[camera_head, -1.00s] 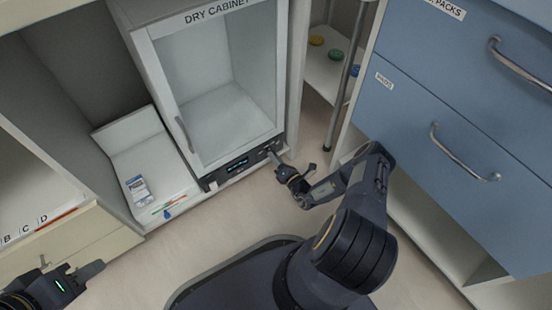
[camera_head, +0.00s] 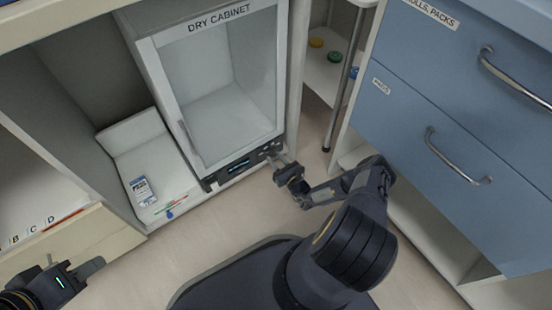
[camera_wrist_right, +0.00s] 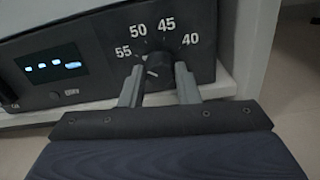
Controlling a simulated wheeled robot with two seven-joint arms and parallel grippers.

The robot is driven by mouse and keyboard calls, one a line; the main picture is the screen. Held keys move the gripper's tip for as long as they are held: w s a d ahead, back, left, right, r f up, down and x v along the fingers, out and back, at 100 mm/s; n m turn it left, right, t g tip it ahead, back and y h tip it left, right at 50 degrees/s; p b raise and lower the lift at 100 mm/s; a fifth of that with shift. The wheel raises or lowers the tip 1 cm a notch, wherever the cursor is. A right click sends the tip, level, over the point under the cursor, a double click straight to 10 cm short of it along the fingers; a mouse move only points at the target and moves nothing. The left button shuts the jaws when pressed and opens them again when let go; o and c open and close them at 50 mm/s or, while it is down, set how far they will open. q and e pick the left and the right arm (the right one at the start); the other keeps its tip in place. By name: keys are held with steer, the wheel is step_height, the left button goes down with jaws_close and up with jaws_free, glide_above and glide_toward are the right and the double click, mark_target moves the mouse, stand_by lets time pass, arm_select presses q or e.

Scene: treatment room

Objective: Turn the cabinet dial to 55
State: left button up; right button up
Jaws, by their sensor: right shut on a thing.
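The dry cabinet (camera_head: 210,22) stands left of centre in the head view, with a dark control panel (camera_head: 240,165) along its bottom. The dial (camera_wrist_right: 157,67) is a dark knob below the printed numbers 55, 50, 45 and 40 in the right wrist view. A small white mark shows on it; I cannot read its exact setting. My right gripper (camera_head: 276,158) is at the panel's right end. In the right wrist view its fingers (camera_wrist_right: 160,80) are shut on the dial, one on each side. My left gripper (camera_head: 93,267) is at the lower left, away from the cabinet; its opening is unclear.
A lit display (camera_wrist_right: 52,66) is left of the dial. A white shelf (camera_head: 150,165) with a small box (camera_head: 142,190) is left of the cabinet. Blue drawers (camera_head: 430,140) with metal handles stand at the right, close to my right arm. A metal post (camera_head: 345,80) stands between.

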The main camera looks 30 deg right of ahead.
steer(key=shift+n, duration=0.6)
steer(key=o, duration=1)
steer(key=s+p, duration=0.1)
steer(key=s, duration=0.1)
steer(key=s+p, duration=0.1)
steer(key=s, duration=0.2)
steer(key=s+p, duration=0.1)
steer(key=s, duration=0.1)
steer(key=shift+s+d, duration=0.3)
steer(key=shift+s, duration=0.1)
